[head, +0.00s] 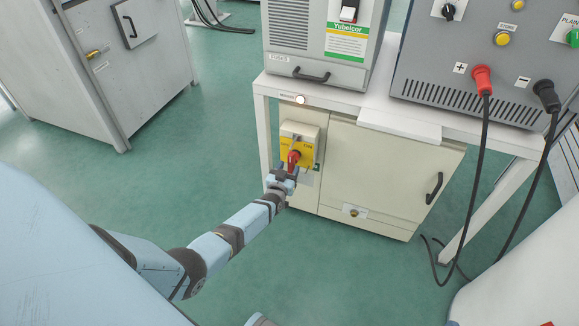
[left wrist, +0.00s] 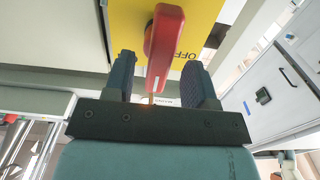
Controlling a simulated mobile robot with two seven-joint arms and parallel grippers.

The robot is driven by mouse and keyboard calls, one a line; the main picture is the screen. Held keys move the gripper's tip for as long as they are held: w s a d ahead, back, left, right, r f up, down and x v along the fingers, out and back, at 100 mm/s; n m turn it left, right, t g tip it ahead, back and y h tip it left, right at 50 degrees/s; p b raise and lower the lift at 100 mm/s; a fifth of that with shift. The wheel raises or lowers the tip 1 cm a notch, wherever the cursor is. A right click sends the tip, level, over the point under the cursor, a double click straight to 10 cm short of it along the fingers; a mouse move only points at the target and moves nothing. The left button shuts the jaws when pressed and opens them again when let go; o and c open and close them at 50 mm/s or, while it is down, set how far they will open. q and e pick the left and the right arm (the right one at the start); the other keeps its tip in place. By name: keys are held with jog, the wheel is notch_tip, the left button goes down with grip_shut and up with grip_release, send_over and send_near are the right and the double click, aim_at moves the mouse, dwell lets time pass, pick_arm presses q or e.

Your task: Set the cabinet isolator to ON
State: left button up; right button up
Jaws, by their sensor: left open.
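The cabinet isolator is a red handle (head: 293,158) on a yellow plate (head: 303,152) on the front of the cream cabinet, with lettering partly hidden. My left gripper (head: 284,174) is at the handle's lower end. In the left wrist view the red handle (left wrist: 165,45) lies lengthwise between the two dark fingers of my left gripper (left wrist: 159,62). The fingers are open, with a visible gap on both sides of the handle. Part of the word OFF shows on the yellow plate (left wrist: 205,12), to the right of the handle. My right gripper is not in view.
The cream cabinet door (head: 385,165) stands under a white bench (head: 345,97) carrying a grey welding unit (head: 315,45) and a power panel (head: 450,60). Black cables (head: 478,180) hang at the right. A grey cabinet (head: 110,80) stands at the left. The green floor between is clear.

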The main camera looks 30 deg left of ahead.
aim_at(290, 165)
pick_arm(q)
jog(key=p+v, duration=0.1)
jog(key=v, duration=0.3)
jog(key=shift+r, duration=0.15)
jog(key=p+v, duration=0.2)
jog(key=v, duration=0.6)
jog(key=shift+s, duration=0.35)
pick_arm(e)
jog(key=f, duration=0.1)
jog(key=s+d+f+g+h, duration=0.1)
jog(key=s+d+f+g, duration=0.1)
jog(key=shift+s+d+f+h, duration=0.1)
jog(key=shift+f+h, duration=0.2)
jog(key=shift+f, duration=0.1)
